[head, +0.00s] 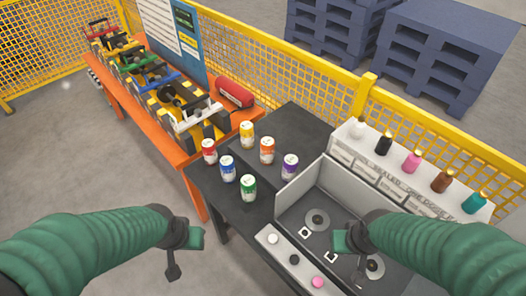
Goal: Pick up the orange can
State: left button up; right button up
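The orange can (267,150) stands upright on the dark table (292,124). A yellow can (247,134) is behind it to the left, a purple can (290,166) to its right, and red (209,151), blue (227,168) and green (248,187) cans stand to the left and front. My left gripper (184,258) is in front of the table's left end, well short of the cans, and holds nothing that I can see. My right gripper (348,258) is over the grey tray area, apart from the cans. The finger gap of each is not clear.
A grey walled station (298,187) with discs and buttons fills the table's right side. Several coloured bottles stand on a white shelf (372,165) behind it. An orange bench (161,134) with tools adjoins at left. A yellow fence (270,62) runs behind.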

aim_at(267, 144)
jog(key=i+j, duration=0.55)
jog(key=j, duration=0.25)
jog(key=i+j+z, duration=0.1)
jog(key=i+j, duration=0.45)
jog(key=j, duration=0.25)
jog(key=i+j, duration=0.25)
jog(key=j, duration=0.15)
jog(key=i+z, duration=0.05)
